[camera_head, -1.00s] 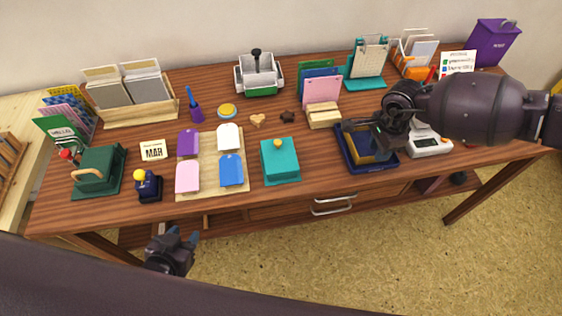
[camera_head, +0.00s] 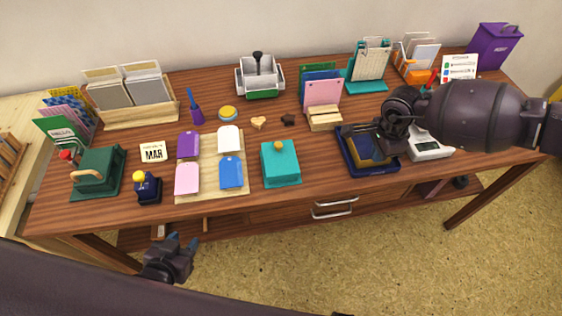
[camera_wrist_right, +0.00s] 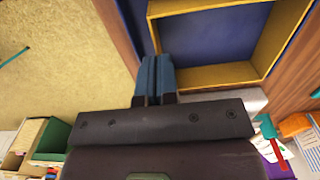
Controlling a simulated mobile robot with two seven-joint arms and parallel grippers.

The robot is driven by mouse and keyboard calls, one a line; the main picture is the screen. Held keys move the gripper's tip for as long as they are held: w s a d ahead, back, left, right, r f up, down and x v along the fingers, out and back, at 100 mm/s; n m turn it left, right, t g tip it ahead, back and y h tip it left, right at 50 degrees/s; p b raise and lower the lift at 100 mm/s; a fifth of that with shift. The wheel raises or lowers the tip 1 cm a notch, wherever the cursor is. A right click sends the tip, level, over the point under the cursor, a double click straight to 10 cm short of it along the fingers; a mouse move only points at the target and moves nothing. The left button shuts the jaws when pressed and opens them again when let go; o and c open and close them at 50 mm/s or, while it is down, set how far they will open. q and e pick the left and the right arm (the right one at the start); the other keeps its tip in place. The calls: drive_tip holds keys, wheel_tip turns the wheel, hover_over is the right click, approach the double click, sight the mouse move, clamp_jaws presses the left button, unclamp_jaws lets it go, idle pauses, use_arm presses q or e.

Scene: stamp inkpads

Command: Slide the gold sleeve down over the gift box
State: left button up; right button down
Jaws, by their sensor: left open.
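The gold sleeve (camera_head: 371,162), an open square frame, is at the dark blue tray (camera_head: 376,172) on the right of the table. The right wrist view shows the sleeve (camera_wrist_right: 225,73) with blue tray floor through it. My right gripper (camera_wrist_right: 155,75) has its blue fingertips close together at the sleeve's near left corner and appears shut on its wall; the fingers hide the contact. I cannot tell whether the sleeve is lifted. The teal gift box (camera_head: 280,167) with a gold knob stands upright left of the tray. My left gripper (camera_head: 172,250) is open and empty, in front of the table.
A white scale (camera_head: 430,146) is right of the tray. A wooden card holder (camera_head: 324,118) stands behind, between gift box and tray. A board with coloured tags (camera_head: 209,168) lies left of the gift box. A clear strip of table separates gift box and tray.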

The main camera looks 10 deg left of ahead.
drive_tip(key=shift+r+p, duration=1.4)
drive_tip(key=shift+r, duration=1.6)
use_arm(q)
drive_tip(key=shift+t, duration=0.3)
drive_tip(key=r, duration=0.2)
drive_tip(key=w+r, duration=0.1)
drive_tip(key=r, duration=0.1)
drive_tip(key=shift+w+r, duration=0.1)
drive_tip(key=shift+w, duration=0.05)
